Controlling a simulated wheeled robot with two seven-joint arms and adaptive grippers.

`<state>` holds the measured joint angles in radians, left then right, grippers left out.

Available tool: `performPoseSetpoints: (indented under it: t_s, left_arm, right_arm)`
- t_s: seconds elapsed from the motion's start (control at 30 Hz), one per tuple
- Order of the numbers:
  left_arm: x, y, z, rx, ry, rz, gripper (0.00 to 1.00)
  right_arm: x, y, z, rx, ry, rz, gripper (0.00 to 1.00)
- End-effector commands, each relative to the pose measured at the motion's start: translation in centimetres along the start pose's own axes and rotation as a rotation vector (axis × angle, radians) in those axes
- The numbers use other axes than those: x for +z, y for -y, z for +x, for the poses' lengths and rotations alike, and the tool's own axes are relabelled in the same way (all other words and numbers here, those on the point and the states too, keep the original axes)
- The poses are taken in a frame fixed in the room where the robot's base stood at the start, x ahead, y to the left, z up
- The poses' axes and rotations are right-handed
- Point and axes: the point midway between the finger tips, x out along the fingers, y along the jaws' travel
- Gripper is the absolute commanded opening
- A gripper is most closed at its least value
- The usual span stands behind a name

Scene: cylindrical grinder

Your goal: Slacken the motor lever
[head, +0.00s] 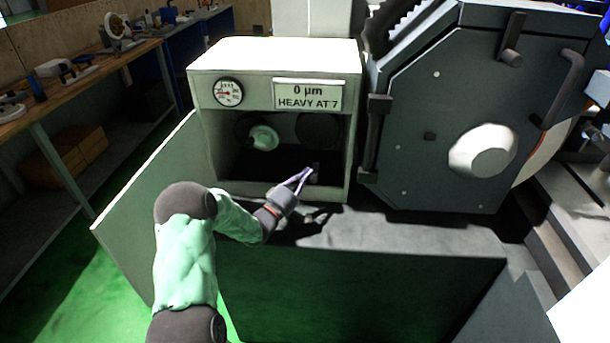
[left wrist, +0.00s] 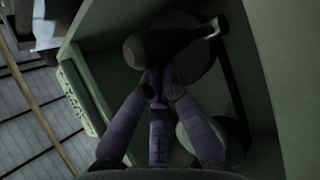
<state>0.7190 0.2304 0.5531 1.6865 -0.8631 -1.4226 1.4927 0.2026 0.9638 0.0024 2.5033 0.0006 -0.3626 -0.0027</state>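My left gripper (head: 303,180) reaches into the open front of a pale cabinet (head: 275,72), low and right of centre. In the left wrist view, its purple fingers (left wrist: 160,88) converge just below a dark, thick bar with a rounded end (left wrist: 165,46), which looks like the motor lever. Dark shapes at the fingertips blur together, so I cannot tell whether they touch or grip it. In the head view, the lever is lost in shadow near the fingertips. My right gripper is not in view.
Inside the cabinet are a pale pulley (head: 263,138) and a dark round one (head: 318,130). The cabinet front bears a dial gauge (head: 228,92) and a sign (head: 308,95) reading "0 µm, HEAVY AT 7". A large dark machine housing (head: 455,120) stands close on the right.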

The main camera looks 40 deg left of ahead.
Motion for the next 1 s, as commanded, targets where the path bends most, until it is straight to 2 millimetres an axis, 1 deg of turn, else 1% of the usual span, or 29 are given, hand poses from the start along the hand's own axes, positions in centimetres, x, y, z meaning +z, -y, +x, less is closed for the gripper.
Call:
performPoseSetpoints:
  t_s: [0.03,0.27,0.37,0.47,0.7,0.8,0.9,1.0]
  left_arm:
    - [0.3,0.3,-0.1,-0.006,0.004,-0.005,0.00]
    - [0.3,0.3,-0.1,-0.007,0.004,-0.006,0.00]
    - [0.3,0.4,-0.4,-0.009,0.004,-0.006,0.00]
    - [0.3,0.4,-1.4,-0.010,0.004,-0.006,0.00]
    - [0.1,0.3,-5.1,-0.007,0.000,-0.004,0.00]
    - [0.0,0.2,-6.4,-0.005,-0.001,-0.002,0.00]
    - [0.0,0.1,-7.2,-0.003,0.000,-0.002,0.00]
    - [0.0,0.1,-7.5,-0.002,0.000,-0.002,0.00]
  right_arm:
    - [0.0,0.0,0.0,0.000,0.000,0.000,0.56]
    - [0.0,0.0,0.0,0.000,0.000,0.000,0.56]
    - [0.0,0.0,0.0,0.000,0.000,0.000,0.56]
    - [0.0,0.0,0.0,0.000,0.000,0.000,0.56]
    - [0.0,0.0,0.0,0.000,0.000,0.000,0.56]
    - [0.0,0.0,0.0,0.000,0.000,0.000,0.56]
    - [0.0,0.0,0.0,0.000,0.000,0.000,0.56]
    - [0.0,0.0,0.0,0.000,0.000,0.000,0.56]
